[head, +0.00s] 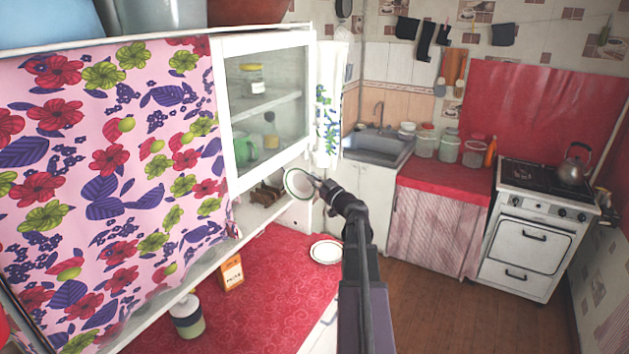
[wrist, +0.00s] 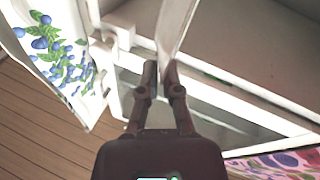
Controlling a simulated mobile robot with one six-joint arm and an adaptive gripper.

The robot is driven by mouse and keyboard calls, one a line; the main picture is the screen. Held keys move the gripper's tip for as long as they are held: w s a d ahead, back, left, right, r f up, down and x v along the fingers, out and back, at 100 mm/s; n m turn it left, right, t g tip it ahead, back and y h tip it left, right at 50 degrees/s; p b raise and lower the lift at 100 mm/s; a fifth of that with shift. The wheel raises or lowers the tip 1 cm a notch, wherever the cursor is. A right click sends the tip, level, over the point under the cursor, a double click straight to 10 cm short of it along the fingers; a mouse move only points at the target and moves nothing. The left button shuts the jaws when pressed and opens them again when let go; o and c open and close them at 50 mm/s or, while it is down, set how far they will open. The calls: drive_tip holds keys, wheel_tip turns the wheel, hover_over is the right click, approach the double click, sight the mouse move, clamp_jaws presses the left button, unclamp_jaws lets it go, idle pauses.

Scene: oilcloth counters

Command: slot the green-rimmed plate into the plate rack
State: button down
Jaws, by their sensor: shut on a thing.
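The green-rimmed plate (head: 297,186) is up on its edge at the right end of the cabinet's lower shelf opening, in the head view. My gripper (head: 316,183) is shut on its right edge. In the wrist view the plate (wrist: 176,28) shows nearly edge-on, pinched between the fingertips of my gripper (wrist: 160,72). A dark brown wooden thing (head: 266,194), which looks like the plate rack, stands on the shelf just left of the plate. Its slots are too small to make out, and it is not clear in the wrist view.
A second white plate (head: 326,252) lies flat on the red oilcloth counter (head: 285,290). A box (head: 232,273) and a jar (head: 188,318) stand further left. The glass-doored cabinet (head: 222,110) is above the shelf. A patterned towel (head: 328,120) hangs close to the right; it also shows in the wrist view (wrist: 60,50).

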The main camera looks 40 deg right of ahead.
drive_tip(key=w+a+f+b, duration=0.1)
drive_tip(key=w+a, duration=0.1)
drive_tip(key=w, duration=0.4)
drive_tip(key=w+a+f+b, duration=0.1)
drive_tip(key=w+a, duration=0.1)
drive_tip(key=w, duration=0.5)
drive_tip(key=shift+w+a+f, duration=0.15)
drive_tip(key=shift+a+f, duration=0.1)
drive_tip(key=shift+a, duration=0.15)
idle(1.6)
idle(0.5)
drive_tip(key=c, duration=0.7)
unclamp_jaws()
drive_tip(key=shift+r, duration=0.15)
